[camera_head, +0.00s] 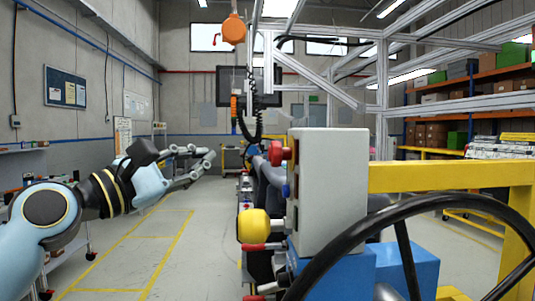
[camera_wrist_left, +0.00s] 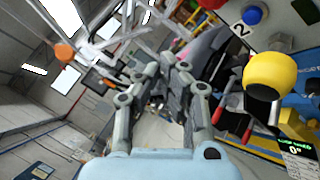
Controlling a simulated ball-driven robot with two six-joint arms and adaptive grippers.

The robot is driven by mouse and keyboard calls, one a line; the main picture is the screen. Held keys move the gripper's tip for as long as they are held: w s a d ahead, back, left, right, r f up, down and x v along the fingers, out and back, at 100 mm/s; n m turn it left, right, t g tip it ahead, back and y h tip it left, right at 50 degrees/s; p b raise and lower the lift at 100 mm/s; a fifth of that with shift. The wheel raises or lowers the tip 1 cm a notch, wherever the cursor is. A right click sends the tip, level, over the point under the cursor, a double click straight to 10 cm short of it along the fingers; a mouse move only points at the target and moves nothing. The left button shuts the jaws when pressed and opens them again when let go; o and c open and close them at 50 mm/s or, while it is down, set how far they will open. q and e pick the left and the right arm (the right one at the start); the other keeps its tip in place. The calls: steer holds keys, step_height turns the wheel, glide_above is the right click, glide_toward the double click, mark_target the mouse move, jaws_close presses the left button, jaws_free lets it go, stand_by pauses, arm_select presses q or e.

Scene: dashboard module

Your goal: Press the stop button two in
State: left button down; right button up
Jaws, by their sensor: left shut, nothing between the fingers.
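The dashboard module (camera_head: 330,190) is a pale upright box right of centre, with controls on its left face. A red mushroom-shaped button (camera_head: 278,153) sticks out near its top. In the left wrist view a red control (camera_wrist_left: 212,3) is cut by the top edge, beside a plate marked "2" (camera_wrist_left: 240,29). I cannot tell for certain that both are one button. My left gripper (camera_head: 212,156) is shut and empty, left of the module and well apart from the red button. It also shows in the left wrist view (camera_wrist_left: 168,60). My right gripper is not seen.
A yellow knob (camera_head: 254,226) and red-tipped levers (camera_head: 262,246) stick out below the red button. A blue button (camera_wrist_left: 252,14) is beside the "2" plate. A black steering wheel (camera_head: 400,205) fills the right front. Floor left of the module is open.

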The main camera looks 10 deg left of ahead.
mark_target(272, 154)
arm_select(q)
steer(key=shift+w+d, duration=0.35)
steer(key=shift+d, duration=0.85)
steer(key=shift+w+d, duration=0.3)
steer(key=shift+d, duration=0.85)
steer(key=shift+w+d, duration=0.35)
steer(key=shift+d, duration=0.85)
steer(key=shift+d+r, duration=0.1)
steer(key=shift+d, duration=0.05)
steer(key=shift+d+p, duration=0.15)
steer(key=shift+p, duration=0.15)
steer(key=shift+w+d, duration=0.1)
steer(key=shift+d, duration=0.05)
